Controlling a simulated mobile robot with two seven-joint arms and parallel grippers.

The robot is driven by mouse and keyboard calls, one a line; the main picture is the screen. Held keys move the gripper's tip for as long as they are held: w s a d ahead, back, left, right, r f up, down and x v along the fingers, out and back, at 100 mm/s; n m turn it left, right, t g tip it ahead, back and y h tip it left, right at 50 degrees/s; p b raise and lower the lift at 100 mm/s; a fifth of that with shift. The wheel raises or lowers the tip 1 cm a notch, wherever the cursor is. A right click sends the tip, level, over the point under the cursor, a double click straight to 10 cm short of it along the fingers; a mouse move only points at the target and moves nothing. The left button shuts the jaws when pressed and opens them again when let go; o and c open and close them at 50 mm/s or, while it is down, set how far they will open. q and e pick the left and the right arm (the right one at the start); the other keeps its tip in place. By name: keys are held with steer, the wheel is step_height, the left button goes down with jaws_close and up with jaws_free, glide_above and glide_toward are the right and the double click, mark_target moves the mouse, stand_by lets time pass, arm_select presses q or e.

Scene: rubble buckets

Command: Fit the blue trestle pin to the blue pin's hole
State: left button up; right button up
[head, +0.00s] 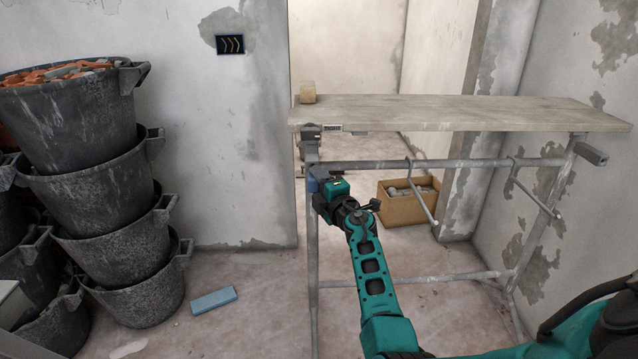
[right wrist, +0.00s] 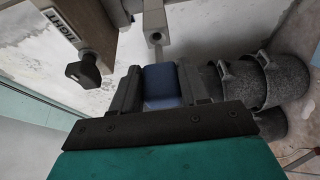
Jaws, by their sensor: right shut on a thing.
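The blue trestle pin (right wrist: 161,84) shows as a blue block between the two fingers of my right gripper (right wrist: 160,92) in the right wrist view. The gripper is shut on it. In the head view my right gripper (head: 322,188) is beside the trestle's left upright (head: 313,240), below the board, with the blue pin (head: 312,184) at its tip. Beyond the pin in the wrist view is a grey square bar (right wrist: 154,36) with a small dark hole in its end. I cannot tell if this is the pin's hole, or whether pin and trestle touch. My left gripper is not in view.
A board (head: 460,112) lies across the trestle, with a small tan block (head: 308,92) on it. A TIGHT-marked part with a black knob (right wrist: 83,72) is close by. Stacked buckets (head: 110,190) stand left; a blue block (head: 214,300) and a cardboard box (head: 405,207) are on the floor.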

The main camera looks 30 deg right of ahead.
steer(key=shift+p, duration=0.45)
stand_by(0.6)
steer(key=shift+w+d+b, duration=0.45)
steer(key=shift+w, duration=0.25)
steer(key=shift+w+d+b, duration=0.45)
steer(key=shift+w, duration=0.25)
steer(key=shift+w+d+b, duration=0.45)
steer(key=shift+w, duration=0.25)
steer(key=o, duration=1.2)
steer(key=s+p, duration=0.2)
steer(key=s, duration=0.2)
steer(key=s+a+p, duration=0.1)
steer(key=s+p, duration=0.1)
steer(key=s, duration=0.2)
steer(key=s+a+p, duration=0.1)
steer(key=s, duration=0.3)
steer(key=shift+s+p, duration=0.35)
steer(key=shift+p, duration=0.05)
